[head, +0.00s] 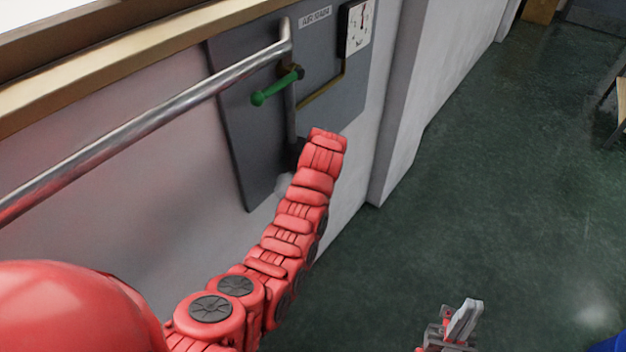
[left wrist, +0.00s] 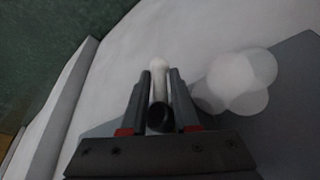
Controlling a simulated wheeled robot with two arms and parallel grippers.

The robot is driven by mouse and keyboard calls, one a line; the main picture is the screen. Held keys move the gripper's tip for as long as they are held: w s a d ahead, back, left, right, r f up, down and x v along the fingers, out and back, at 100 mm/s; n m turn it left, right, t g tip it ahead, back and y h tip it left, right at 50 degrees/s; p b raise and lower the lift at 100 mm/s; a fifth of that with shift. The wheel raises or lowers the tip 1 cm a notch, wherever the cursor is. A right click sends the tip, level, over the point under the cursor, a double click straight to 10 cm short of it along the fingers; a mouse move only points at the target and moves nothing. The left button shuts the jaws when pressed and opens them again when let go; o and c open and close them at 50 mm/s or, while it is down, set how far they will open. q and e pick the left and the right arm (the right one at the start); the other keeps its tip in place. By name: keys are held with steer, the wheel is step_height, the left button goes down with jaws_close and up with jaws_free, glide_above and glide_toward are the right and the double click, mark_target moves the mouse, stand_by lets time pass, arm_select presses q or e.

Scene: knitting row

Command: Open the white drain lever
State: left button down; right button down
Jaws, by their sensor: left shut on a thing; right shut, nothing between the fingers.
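The white drain lever (left wrist: 160,68) shows in the left wrist view, its rounded end pointing away between my left gripper's fingers. My left gripper (left wrist: 160,85) is shut on it, with a dark round part just below the lever. In the head view my red left arm reaches to the lower part of the grey panel (head: 235,120) and hides that gripper and most of the lever. A pale round shape (head: 284,186) beside the arm may be its knob. My right gripper (head: 465,318) is shut and empty, low over the floor.
A green lever (head: 275,88) sits on the pipe above my left arm, close to it. A metal pipe (head: 150,115) runs along the wall.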

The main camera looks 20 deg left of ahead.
arm_select(q)
steer(key=shift+s+d+f, duration=0.1)
steer(key=shift+s+f, duration=0.05)
steer(key=shift+f, duration=0.05)
steer(key=c, duration=0.8)
jaws_free()
steer(key=shift+r, duration=0.15)
steer(key=shift+r, duration=0.25)
steer(key=p+v, duration=0.6)
steer(key=v, duration=1)
steer(key=shift+s+d+r, duration=0.1)
steer(key=shift+s+r, duration=0.15)
steer(key=shift+r, duration=0.05)
